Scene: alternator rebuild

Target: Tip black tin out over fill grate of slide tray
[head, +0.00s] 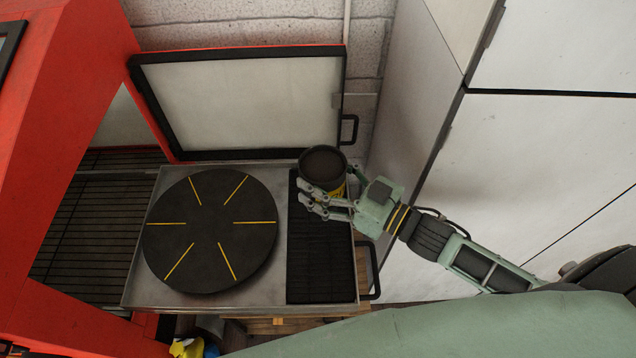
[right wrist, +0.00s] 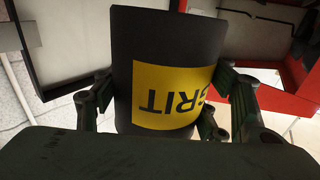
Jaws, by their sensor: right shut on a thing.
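The black tin (head: 323,165) has a yellow band and is held at the back end of the fill grate. In the right wrist view the tin (right wrist: 165,45) fills the middle, its yellow label reading GRIT upside down. My right gripper (head: 322,196) is shut around the tin's side. The tin's dark round end faces the head camera; I cannot tell its exact tilt or contents. The black fill grate (head: 320,262) runs along the right side of the metal slide tray (head: 140,285). The grate's visible part looks bare. My left gripper is not in view.
A black turntable (head: 210,230) with yellow lines covers the tray's left part. The red cabinet (head: 70,130) stands at left, its black-framed door (head: 240,105) behind the tray. A black handle (head: 372,270) is on the tray's right edge. Pale panels (head: 540,140) stand at right.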

